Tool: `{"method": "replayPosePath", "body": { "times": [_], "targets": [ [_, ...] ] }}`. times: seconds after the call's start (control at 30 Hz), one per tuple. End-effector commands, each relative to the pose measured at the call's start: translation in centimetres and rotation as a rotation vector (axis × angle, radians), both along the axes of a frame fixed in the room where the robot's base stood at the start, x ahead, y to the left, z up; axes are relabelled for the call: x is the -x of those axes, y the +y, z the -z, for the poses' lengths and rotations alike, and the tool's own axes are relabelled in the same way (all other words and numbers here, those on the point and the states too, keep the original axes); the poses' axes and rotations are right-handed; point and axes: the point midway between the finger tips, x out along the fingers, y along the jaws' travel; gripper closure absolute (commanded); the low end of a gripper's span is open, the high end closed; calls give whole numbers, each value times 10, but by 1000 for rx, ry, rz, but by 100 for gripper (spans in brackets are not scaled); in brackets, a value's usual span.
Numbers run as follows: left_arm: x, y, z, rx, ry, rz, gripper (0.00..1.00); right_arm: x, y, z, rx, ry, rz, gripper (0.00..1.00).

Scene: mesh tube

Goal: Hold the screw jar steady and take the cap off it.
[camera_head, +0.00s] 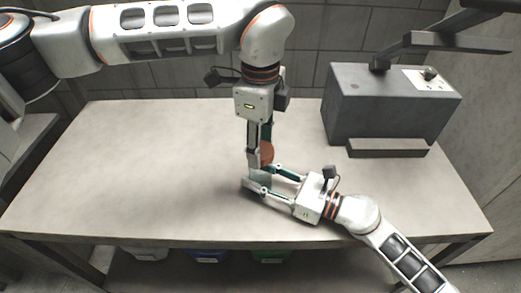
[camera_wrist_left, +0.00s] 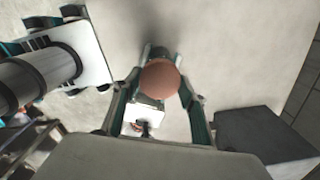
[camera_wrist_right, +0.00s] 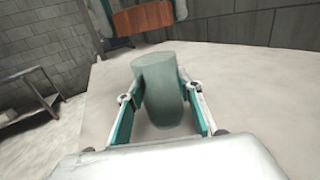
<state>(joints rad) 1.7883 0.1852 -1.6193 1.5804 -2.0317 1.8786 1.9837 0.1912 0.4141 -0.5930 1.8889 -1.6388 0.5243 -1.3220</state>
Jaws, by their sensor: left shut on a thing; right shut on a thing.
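The cap (camera_head: 267,153) is a reddish-brown disc. My left gripper (camera_head: 260,158) comes down from above and is shut on it; the left wrist view shows the cap (camera_wrist_left: 160,81) between its two fingers. The screw jar (camera_wrist_right: 158,88) is a grey-green cylinder, with my right gripper (camera_wrist_right: 161,100) shut around its sides. In the right wrist view the cap (camera_wrist_right: 143,19) hangs above the jar, with a clear gap between them. In the head view the jar (camera_head: 261,176) is partly covered by the fingers. I cannot tell whether its base touches the table.
The pale table (camera_head: 130,170) is bare on the left. A dark grey box-shaped machine (camera_head: 385,105) stands at the back right, with a low ledge (camera_head: 388,148) in front. Several bins, one green (camera_head: 270,256), sit below the table's front edge.

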Motion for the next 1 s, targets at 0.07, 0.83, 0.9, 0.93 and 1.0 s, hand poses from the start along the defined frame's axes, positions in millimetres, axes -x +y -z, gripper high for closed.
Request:
{"method": "replayPosePath", "body": {
  "times": [0.07, 0.83, 0.9, 0.93, 1.0],
  "targets": [
    [-1, 0, -12, 1, -3, 1, 84, 0, 0, 0, 0, 0, 0, 100],
    [0, 0, -22, 0, 0, 1, 84, 1, -1, 0, 1, 0, 0, 45],
    [0, 0, -22, 0, 0, 1, 84, 2, -5, 1, 1, 0, 0, 45],
    [0, 0, -22, 0, 0, 1, 84, 4, -7, 1, 0, 1, 0, 45],
    [0, 0, -22, 0, 0, 1, 84, 8, -16, 1, 2, 2, 1, 45]
  ]
}}
